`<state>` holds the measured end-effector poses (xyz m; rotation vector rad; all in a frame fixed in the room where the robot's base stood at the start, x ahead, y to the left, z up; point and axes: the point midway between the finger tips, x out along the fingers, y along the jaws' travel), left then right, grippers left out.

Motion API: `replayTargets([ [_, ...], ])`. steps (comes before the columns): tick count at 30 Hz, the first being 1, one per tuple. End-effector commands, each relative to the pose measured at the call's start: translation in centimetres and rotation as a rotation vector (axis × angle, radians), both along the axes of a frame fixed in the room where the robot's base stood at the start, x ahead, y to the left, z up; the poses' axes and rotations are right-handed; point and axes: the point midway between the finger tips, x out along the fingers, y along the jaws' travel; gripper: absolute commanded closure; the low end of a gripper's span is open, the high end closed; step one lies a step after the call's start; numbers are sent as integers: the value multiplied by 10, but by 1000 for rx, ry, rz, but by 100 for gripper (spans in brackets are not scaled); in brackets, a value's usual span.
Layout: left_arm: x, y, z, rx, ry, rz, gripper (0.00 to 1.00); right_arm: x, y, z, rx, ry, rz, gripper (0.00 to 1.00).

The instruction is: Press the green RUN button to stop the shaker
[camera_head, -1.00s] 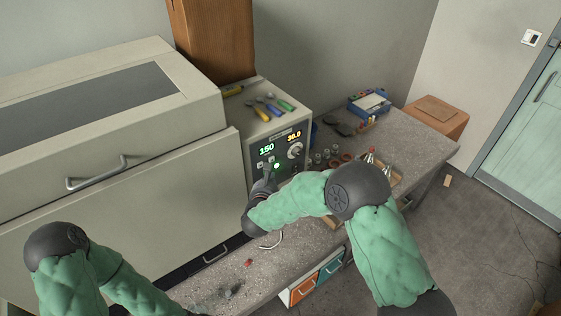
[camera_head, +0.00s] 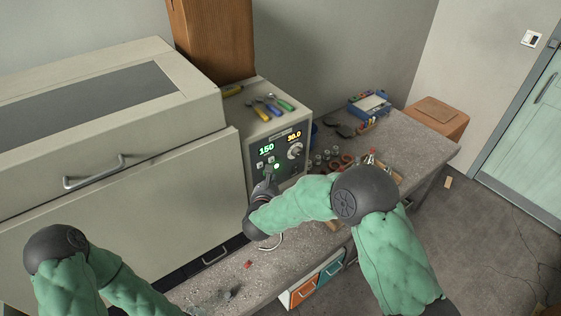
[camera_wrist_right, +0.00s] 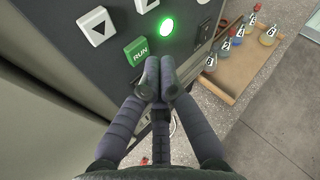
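The control box (camera_head: 281,152) stands on the bench with lit displays reading 150 and 30.0. In the right wrist view, the green RUN button (camera_wrist_right: 137,51) sits on its front panel, beside a glowing green lamp (camera_wrist_right: 166,27). The lamp also shows in the head view (camera_head: 277,166). My right gripper (camera_wrist_right: 158,82) has its fingertips together, with nothing between them. The tips are just below and right of the RUN button; I cannot tell whether they touch the panel. In the head view, my right gripper (camera_head: 267,182) is before the lower panel. My left gripper is out of view.
Several tools (camera_head: 271,103) lie on top of the box. A large beige cabinet (camera_head: 120,190) stands left of it. A wooden rack (camera_wrist_right: 235,80) with small labelled bottles is right of my right gripper. A blue case (camera_head: 369,103) lies farther back on the bench.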

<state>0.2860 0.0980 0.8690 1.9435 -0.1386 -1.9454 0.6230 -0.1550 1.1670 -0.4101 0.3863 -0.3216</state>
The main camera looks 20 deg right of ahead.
Motion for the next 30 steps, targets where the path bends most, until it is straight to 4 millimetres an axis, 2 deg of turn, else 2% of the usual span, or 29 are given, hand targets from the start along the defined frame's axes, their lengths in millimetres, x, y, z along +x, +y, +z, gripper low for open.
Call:
replayTargets([
  [7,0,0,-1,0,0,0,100,-4,-2,1,0,-2,-1,100],
  [24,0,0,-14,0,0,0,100,-49,-18,0,0,-2,-1,100],
  [30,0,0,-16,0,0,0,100,-56,-21,0,1,0,0,100],
])
